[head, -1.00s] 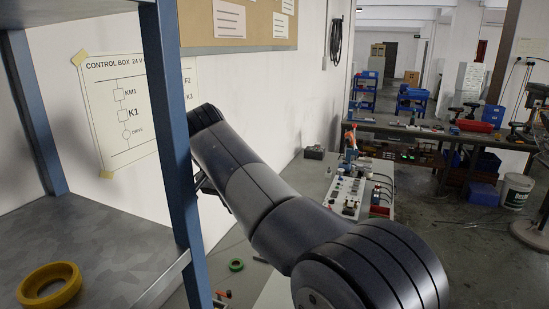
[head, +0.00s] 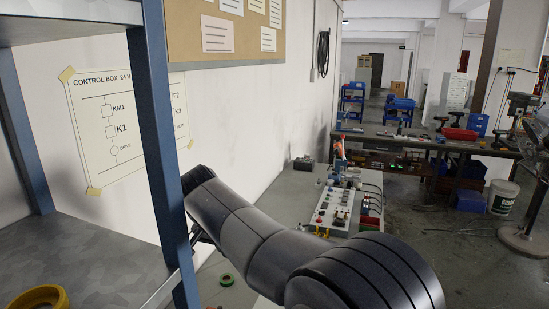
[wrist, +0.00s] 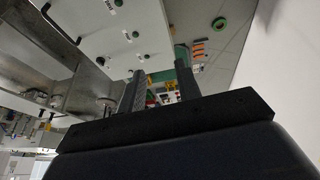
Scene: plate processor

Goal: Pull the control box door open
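My gripper (wrist: 160,75) shows in the wrist view with its two dark fingers apart and nothing clearly held between them. A pale panel (wrist: 115,28) with dark and green knobs and small labels lies beyond the fingers, at the upper left. It may be the control box door, but I cannot tell for sure. A grey metal recess (wrist: 85,92) shows beside it, left of the fingers. I see no contact between the fingers and the panel. In the head view my arm reaches behind a blue post, and the gripper is hidden or too unclear there.
The blue rack post (head: 165,150) and shelf (head: 85,262) stand close to my arm. A control box diagram (head: 108,130) hangs on the wall. The bench holds a green tape roll (head: 227,280) and a white panel of controls (head: 335,208).

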